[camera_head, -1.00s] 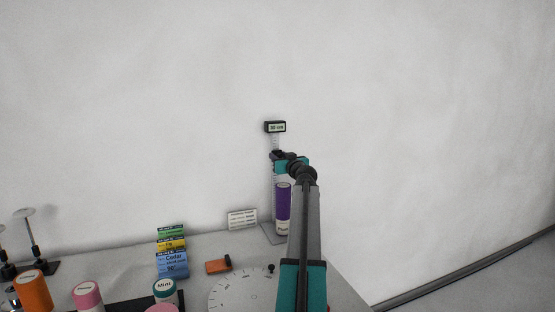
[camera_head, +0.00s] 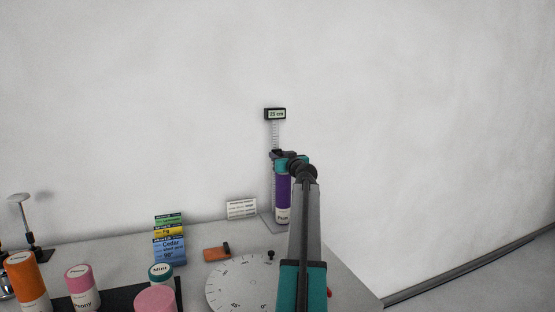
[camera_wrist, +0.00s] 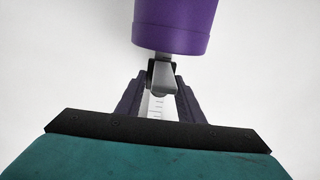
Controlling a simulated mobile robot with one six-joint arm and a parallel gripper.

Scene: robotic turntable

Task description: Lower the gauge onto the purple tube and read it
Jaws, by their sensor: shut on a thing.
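The purple tube (camera_head: 283,193), with a white label band at its foot, stands upright on the gauge's base at the back of the table. The gauge has an upright scale (camera_head: 275,135) behind the tube and a black display (camera_head: 275,114) on top, which appears to read 25 cm. My gripper (camera_wrist: 160,88) is shut on the gauge's grey sliding tab (camera_wrist: 163,76). In the wrist view, the purple tube (camera_wrist: 175,25) is close by the tab. In the head view, my gripper is level with the tube's top and hides the contact point, so I cannot tell whether they touch.
A white dial (camera_head: 238,285) lies at the front, with an orange block (camera_head: 216,254) behind it. Stacked coloured cards (camera_head: 169,240) and a small white sign (camera_head: 241,208) stand to the left. Several labelled tubes, including an orange one (camera_head: 27,282), stand at front left.

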